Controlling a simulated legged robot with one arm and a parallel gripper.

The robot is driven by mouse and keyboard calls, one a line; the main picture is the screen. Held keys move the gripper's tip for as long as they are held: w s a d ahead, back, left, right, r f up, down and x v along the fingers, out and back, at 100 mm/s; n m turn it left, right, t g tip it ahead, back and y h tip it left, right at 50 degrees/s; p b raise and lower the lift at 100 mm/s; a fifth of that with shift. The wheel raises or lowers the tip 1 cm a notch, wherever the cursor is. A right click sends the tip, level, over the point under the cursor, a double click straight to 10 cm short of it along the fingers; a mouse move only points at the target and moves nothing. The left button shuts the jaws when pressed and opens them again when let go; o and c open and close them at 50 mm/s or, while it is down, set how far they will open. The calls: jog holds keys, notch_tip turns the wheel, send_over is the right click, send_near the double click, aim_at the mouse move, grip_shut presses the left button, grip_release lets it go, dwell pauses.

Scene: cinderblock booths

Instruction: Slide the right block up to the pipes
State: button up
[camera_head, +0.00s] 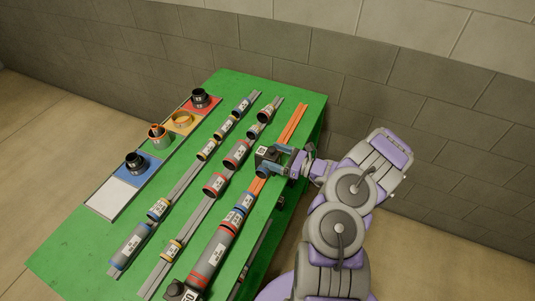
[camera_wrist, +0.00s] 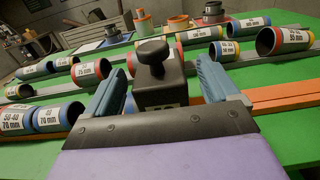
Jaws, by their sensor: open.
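The right block (camera_head: 266,155) is black with a knob on top and a white label. It sits on the orange rail (camera_head: 291,124) nearest my arm. My gripper (camera_head: 273,160) is at the block, its two blue-teal fingers open on either side. The wrist view shows the block (camera_wrist: 158,82) between the spread fingers of my gripper (camera_wrist: 161,66); contact cannot be told. On the same rail, blue-banded pipes (camera_head: 237,213) and a long grey pipe with red bands (camera_head: 211,252) lie nearer the front. Bare orange rail shows between block and pipes.
Another black block (camera_head: 178,291) stands at the rail's front end. Parallel rails to the left carry several labelled pipes (camera_head: 214,184). A coloured strip (camera_head: 105,200) with upright fittings lies along the left of the green table (camera_head: 65,262). A block wall stands behind.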

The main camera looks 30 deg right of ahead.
aim_at(267, 152)
jog(key=shift+x, duration=1.65)
grip_shut()
